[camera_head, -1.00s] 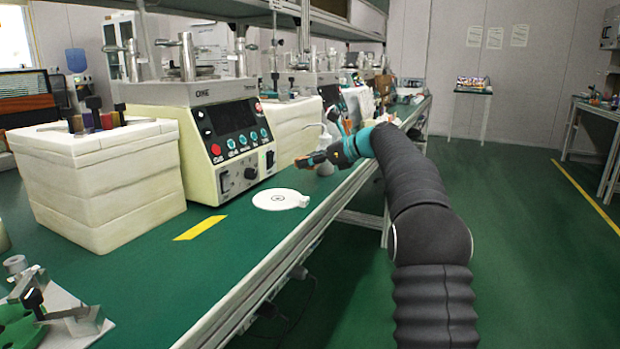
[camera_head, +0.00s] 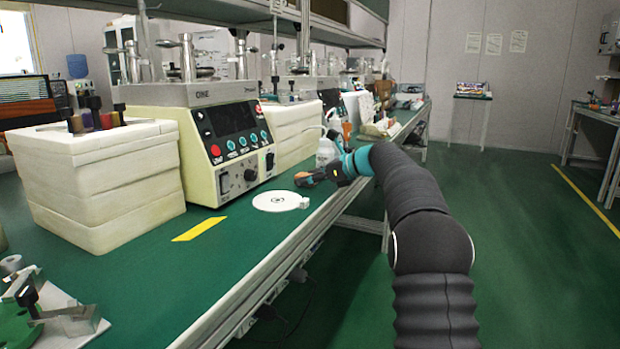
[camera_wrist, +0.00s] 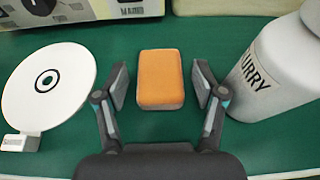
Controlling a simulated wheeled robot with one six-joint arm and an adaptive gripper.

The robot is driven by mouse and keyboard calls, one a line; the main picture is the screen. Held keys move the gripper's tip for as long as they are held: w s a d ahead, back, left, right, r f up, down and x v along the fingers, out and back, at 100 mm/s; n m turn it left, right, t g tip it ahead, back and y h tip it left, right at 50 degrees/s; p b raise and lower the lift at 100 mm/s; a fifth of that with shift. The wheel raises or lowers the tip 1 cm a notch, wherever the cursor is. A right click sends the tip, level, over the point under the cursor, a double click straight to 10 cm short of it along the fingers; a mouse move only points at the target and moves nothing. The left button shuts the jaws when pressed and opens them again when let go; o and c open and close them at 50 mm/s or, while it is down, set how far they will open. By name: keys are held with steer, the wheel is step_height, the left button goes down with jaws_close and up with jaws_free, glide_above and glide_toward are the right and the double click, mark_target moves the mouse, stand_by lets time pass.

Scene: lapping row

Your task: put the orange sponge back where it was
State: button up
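The orange sponge (camera_wrist: 160,80) lies on the green bench top in the wrist view, between the two fingers of my gripper (camera_wrist: 159,84). The fingers are spread, with a green gap on each side of the sponge. In the head view my gripper (camera_head: 306,180) is low over the bench, just behind the white disc; the sponge there is too small to make out clearly.
A white disc with a ring mark (camera_wrist: 70,75) lies left of the sponge; it also shows in the head view (camera_head: 275,201). A white SLURRY bottle (camera_wrist: 272,75) stands close on the right. The lapping machine (camera_head: 215,150) stands behind.

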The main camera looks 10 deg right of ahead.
steer(key=shift+r, duration=0.2)
steer(key=p+v, duration=0.1)
steer(key=v, duration=1.1)
